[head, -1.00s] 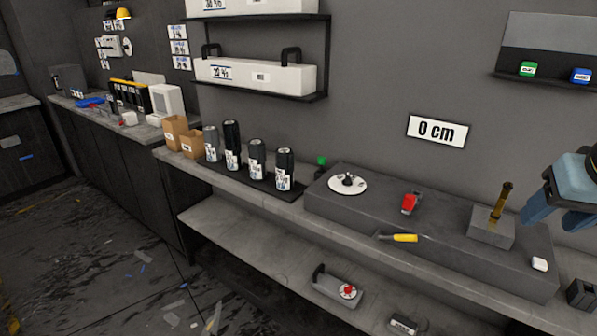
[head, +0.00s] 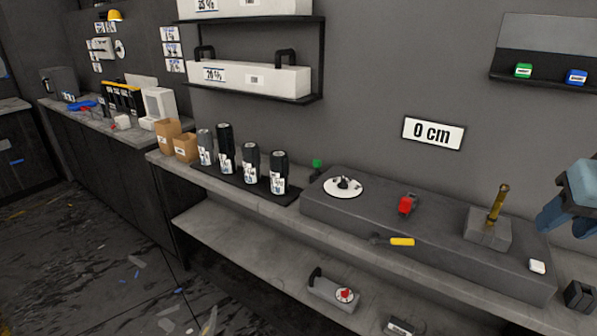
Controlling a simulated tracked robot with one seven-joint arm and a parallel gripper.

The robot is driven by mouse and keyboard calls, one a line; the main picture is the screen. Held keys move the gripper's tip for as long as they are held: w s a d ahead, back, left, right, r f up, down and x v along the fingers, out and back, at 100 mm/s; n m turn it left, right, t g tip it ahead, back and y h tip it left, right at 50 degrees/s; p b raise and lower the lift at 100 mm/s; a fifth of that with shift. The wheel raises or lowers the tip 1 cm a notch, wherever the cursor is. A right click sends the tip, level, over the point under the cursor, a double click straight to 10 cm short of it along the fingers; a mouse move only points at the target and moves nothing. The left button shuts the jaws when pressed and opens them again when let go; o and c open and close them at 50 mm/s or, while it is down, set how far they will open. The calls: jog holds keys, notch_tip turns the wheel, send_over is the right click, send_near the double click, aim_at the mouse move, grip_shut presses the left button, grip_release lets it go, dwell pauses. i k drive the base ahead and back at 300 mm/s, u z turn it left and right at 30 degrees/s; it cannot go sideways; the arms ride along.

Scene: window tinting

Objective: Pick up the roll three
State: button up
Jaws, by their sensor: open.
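Several dark rolls with white printed labels stand upright in a row on a black tray (head: 205,172) on the long counter, left of centre in the head view. From left to right there is a shorter grey-black roll (head: 205,147), a tall black roll (head: 225,149), a third roll (head: 250,162) and a roll at the right end (head: 278,172). Their labels are too small to read, so I cannot tell which is numbered three. My gripper (head: 565,221), with blue fingers, is at the right edge, partly cut off. It is open, empty and far from the rolls.
Cardboard boxes (head: 168,138) stand just left of the rolls. Right of them are a raised grey block (head: 340,215) with a white disc (head: 343,187), a red tool (head: 407,204), a yellow-handled tool (head: 401,241) and a brass piece (head: 498,203). A wall shelf (head: 262,93) hangs above.

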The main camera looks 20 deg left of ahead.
aim_at(279, 159)
jog(key=u, duration=0.5)
jog(key=i, duration=0.15)
jog(key=z, duration=3)
jog(key=k, duration=2.95)
jog(key=z, duration=1.3)
jog(key=i, duration=0.1)
jog(key=u, duration=3.3)
